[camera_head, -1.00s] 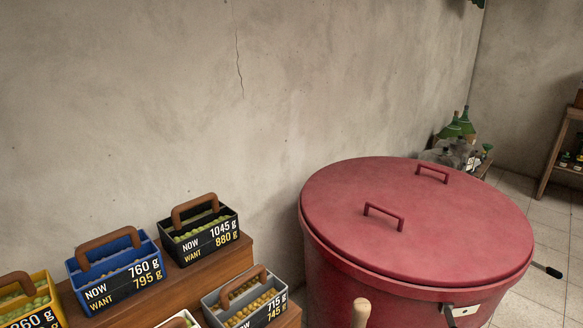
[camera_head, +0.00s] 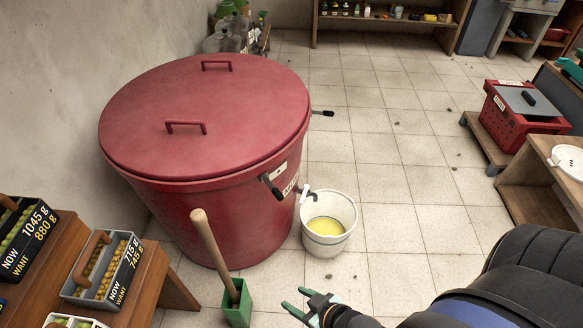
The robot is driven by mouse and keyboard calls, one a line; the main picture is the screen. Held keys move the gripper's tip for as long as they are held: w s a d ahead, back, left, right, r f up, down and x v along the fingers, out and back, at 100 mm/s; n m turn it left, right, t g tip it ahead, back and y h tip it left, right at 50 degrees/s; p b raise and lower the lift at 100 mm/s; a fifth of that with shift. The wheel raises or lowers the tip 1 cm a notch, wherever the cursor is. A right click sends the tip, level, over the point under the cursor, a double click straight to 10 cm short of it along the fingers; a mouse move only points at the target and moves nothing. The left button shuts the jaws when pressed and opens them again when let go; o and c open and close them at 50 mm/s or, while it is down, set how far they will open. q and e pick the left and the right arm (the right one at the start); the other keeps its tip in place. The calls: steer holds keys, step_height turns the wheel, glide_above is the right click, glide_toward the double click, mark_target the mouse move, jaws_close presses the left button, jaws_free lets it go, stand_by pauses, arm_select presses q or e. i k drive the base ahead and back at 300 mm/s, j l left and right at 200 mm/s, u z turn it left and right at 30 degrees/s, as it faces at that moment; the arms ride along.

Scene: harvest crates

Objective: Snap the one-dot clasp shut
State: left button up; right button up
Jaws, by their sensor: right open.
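A big red vat (camera_head: 225,215) with a round red lid (camera_head: 205,110) stands at the left centre. A clasp with a black lever (camera_head: 271,186) sits on its front right side, beside a pale plate (camera_head: 281,170); I cannot read any dots on it. Another black-tipped lever (camera_head: 322,113) sticks out from the vat's right side. Both levers stand out from the wall, and the far one's plate is hidden. My right gripper (camera_head: 308,304), with green fingers, is open and empty at the bottom, apart from the vat and nearer than the bucket. My left gripper is out of view.
A white bucket (camera_head: 342,241) of yellow liquid stands under the vat's spout (camera_head: 309,194). A green holder (camera_head: 238,312) with a wooden handle stands before the vat. Crates of olives (camera_head: 112,292) are at left; a red crate (camera_head: 491,114) is at right.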

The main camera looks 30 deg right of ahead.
mark_target(275, 191)
steer(key=z, duration=0.85)
